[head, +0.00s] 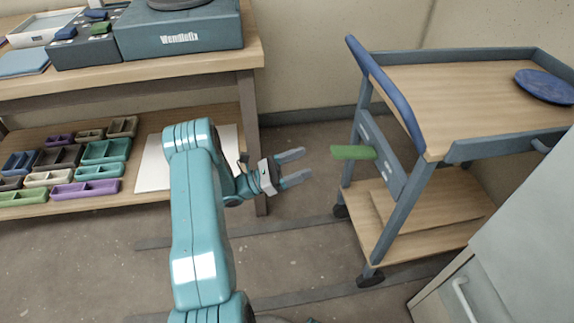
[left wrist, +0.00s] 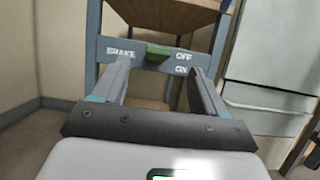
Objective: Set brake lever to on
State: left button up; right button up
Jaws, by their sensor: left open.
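The green brake lever (head: 353,152) sticks out from a blue-grey plate (head: 385,160) on the near end of the cart, level in the picture. In the left wrist view the lever (left wrist: 158,50) lies between the word BRAKE and the word OFF, at the height of OFF. ON is printed below OFF. My left gripper (head: 306,165) is open and empty, a short gap to the left of the lever in the head view. In the left wrist view its fingers (left wrist: 160,66) frame the lever, without visible contact. My right gripper is not in view.
The wooden-topped cart (head: 450,85) on casters has a blue handle (head: 385,85) above the lever and a blue disc (head: 545,86) on top. A shelved bench (head: 200,82) stands left. A pale cabinet (head: 530,230) is at right. Open floor lies between bench and cart.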

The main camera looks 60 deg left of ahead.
pick_arm(q)
jog(key=v, duration=0.3)
jog(key=shift+s+a+f, duration=0.15)
jog(key=shift+s, duration=0.15)
